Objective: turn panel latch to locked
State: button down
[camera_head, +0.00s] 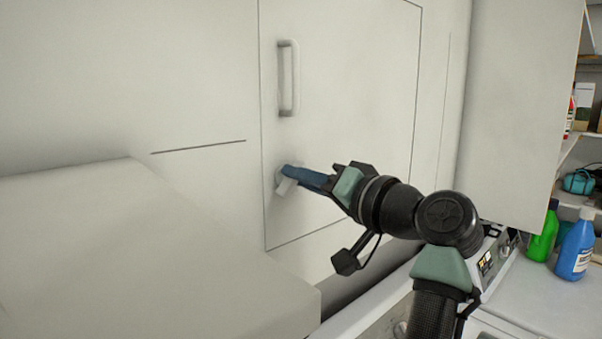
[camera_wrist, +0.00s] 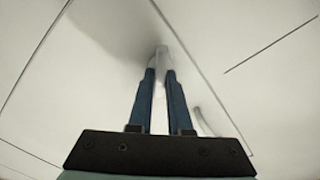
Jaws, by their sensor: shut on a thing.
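The pale panel (camera_head: 345,95) is a square door set in a white wall, outlined by thin dark seams, and it looks closed. Its small white latch (camera_head: 286,186) sits low near the panel's left edge, below the handle. My gripper (camera_head: 290,172) reaches it from the right and is shut on it, with the blue fingers covering part of it. In the wrist view the latch (camera_wrist: 161,52) shows between and just beyond the two blue fingertips (camera_wrist: 160,75). The latch appears tilted in the head view; its exact angle is hard to tell.
A white bar handle (camera_head: 288,78) stands upright above the latch. A white box-like surface (camera_head: 120,240) fills the lower left. At right are a green bottle (camera_head: 543,235), a blue bottle (camera_head: 576,248) and shelves (camera_head: 585,150) with goods.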

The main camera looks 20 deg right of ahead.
jog(key=shift+f+m+p, duration=0.2)
jog(key=shift+m+p, duration=1.7)
jog(key=shift+m, duration=2.6)
jog(key=c, duration=0.9)
grip_release()
jog(key=shift+w, duration=0.1)
jog(key=shift+o, duration=0.2)
